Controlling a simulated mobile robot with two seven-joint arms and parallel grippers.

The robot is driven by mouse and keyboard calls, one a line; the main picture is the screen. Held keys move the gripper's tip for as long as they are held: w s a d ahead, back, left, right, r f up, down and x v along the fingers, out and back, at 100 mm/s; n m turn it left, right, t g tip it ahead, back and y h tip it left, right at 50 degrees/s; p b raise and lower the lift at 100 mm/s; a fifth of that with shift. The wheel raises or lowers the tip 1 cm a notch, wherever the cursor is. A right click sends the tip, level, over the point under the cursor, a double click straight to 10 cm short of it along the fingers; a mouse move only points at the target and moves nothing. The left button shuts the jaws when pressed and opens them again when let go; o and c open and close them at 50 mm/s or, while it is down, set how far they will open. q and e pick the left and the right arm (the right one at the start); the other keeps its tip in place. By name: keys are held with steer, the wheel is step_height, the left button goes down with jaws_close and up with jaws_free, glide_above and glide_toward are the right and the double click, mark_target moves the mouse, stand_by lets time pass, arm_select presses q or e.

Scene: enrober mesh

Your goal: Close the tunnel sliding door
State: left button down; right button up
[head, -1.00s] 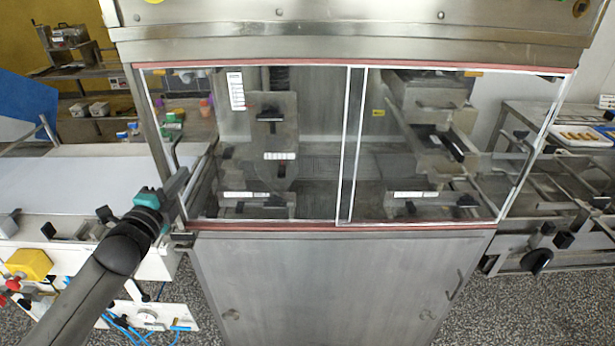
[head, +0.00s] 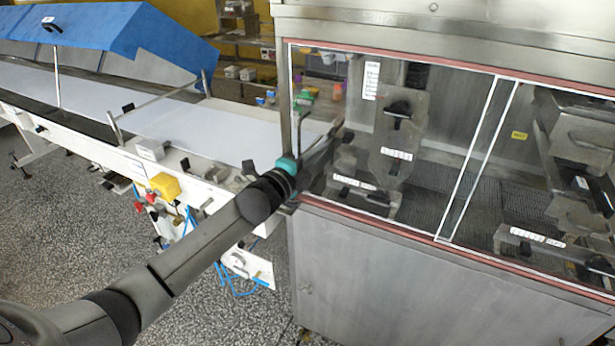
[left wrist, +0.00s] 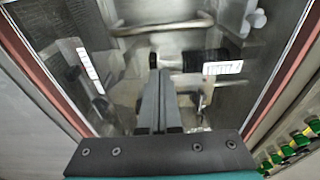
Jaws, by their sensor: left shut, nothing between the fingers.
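The tunnel's front has clear sliding door panels with thin white edges, set in a red-edged frame. The left panel (head: 425,150) spans the left part of the front, and the right panel (head: 560,150) runs out of the head view. Their white edges stand close together as a narrow strip at the middle. My left gripper (head: 338,135) is shut and empty near the left end of the front. In the left wrist view the fingers (left wrist: 160,75) lie together in front of machine parts seen through the glass. I cannot tell whether they touch the panel. My right gripper is out of view.
A white conveyor belt (head: 190,125) with a blue cover (head: 120,35) runs off to the left. A yellow box (head: 165,186) and blue hoses (head: 232,280) are on its near side. The steel cabinet (head: 370,270) stands below the glass. Speckled floor is open at front left.

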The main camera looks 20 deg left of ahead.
arm_select(q)
steer(key=shift+s+a, duration=1.15)
steer(key=shift+s, duration=3.6)
steer(key=s+a+f+n+g+y+b, duration=0.1)
steer(key=s+f+n+g+b, duration=0.2)
steer(key=f, duration=1)
steer(key=s+a+f+n+g+y+b, duration=0.15)
steer(key=s+f+n, duration=0.3)
steer(key=f, duration=0.95)
steer(key=s+a+f+n+g+y+b, duration=0.1)
steer(key=s+f+n+g+b, duration=0.3)
steer(key=f, duration=0.9)
steer(key=s+d+f+n+g+b, duration=0.1)
steer(key=s+d+f+n+g, duration=0.1)
steer(key=s+f, duration=0.6)
steer(key=s+d+f+n+g+b, duration=0.1)
steer(key=s+d+f, duration=0.4)
steer(key=s, duration=0.9)
steer(key=s+d+f+n+g+b, duration=0.1)
steer(key=s+d+f+n+g, duration=0.2)
steer(key=s+f, duration=0.9)
steer(key=shift+d+g+b, duration=0.4)
steer(key=shift+d+g, duration=0.1)
steer(key=shift+g, duration=0.65)
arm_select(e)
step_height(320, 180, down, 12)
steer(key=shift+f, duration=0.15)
